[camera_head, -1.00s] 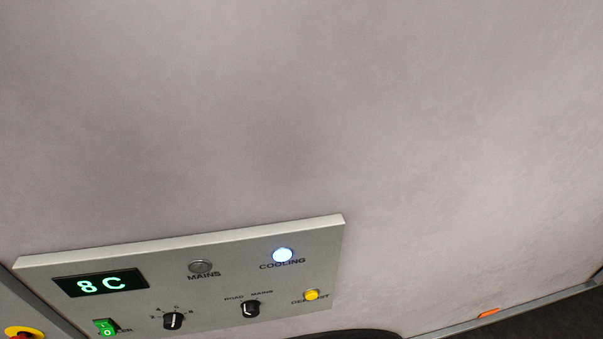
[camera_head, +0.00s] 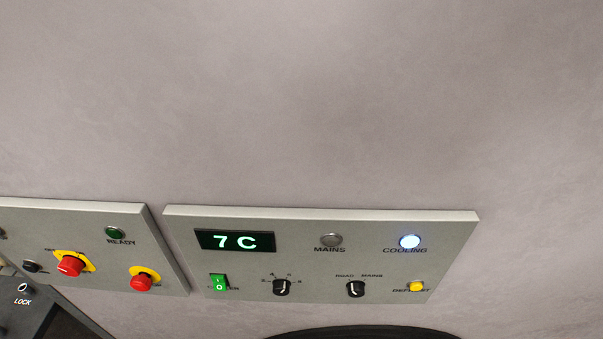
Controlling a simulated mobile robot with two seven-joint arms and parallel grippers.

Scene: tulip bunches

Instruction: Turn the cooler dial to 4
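The cooler panel (camera_head: 300,264) is a grey plate on the wall in the lower middle of the head view. Its display (camera_head: 235,241) reads 7 C in green. The cooler dial (camera_head: 282,287) is a small black knob with a white pointer mark, low on the panel. Small numbers ring it; they are too small to read surely, and I cannot tell which one the pointer meets. A green rocker switch (camera_head: 219,283) sits left of the dial. Neither of my grippers is in view.
Right of the dial is a black ROAD/MAINS selector (camera_head: 356,289) and a yellow defrost button (camera_head: 416,287). The COOLING lamp (camera_head: 409,242) glows; the MAINS lamp (camera_head: 331,240) is dark. A second panel (camera_head: 150,262) with red knobs (camera_head: 70,266) stands left. Bare wall lies above.

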